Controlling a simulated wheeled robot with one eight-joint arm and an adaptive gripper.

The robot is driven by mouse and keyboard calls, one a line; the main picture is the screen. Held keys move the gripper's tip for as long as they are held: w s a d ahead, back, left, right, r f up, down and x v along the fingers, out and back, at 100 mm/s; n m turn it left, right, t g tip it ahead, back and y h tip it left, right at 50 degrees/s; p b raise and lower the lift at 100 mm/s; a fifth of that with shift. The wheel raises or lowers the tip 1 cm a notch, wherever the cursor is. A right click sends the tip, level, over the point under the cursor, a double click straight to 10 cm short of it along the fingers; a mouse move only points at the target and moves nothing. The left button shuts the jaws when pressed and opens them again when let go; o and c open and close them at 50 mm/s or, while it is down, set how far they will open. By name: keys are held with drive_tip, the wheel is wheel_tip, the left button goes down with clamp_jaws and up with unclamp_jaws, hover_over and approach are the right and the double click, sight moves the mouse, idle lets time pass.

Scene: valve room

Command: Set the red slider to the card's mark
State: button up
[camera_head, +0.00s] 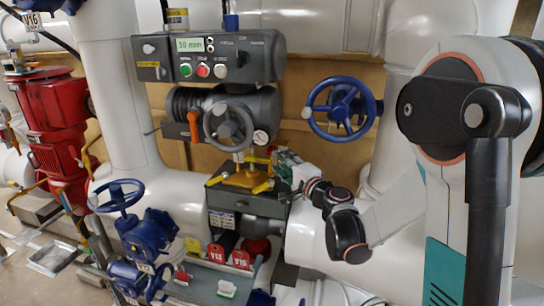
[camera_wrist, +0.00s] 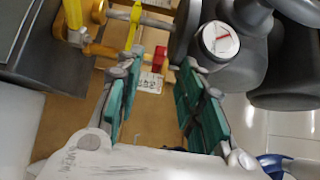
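A small red piece (camera_wrist: 160,57) shows in the wrist view, beyond my fingertips. A small white card with red marks (camera_wrist: 151,83) is just below it; the marks are too small to read. I cannot tell for sure whether this piece is the slider. In the head view, another small red piece (camera_head: 182,276) sits on the grey bench top. My gripper (camera_wrist: 158,95) is open, its green-padded fingers apart with nothing between them. In the head view my gripper (camera_head: 283,163) is right of the yellow-handled fittings, below the dark panel.
A round gauge (camera_wrist: 221,42) is close to the right finger. A yellow handle (camera_wrist: 134,25) and metal rods are near the left finger. A grey handwheel (camera_head: 229,126) and blue handwheel (camera_head: 341,108) stand nearby. The panel display (camera_head: 190,44) reads "30 min".

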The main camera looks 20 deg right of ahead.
sight(270, 151)
drive_tip(key=x, duration=0.6)
drive_tip(key=shift+w+b, duration=0.4)
drive_tip(key=shift+a, duration=0.15)
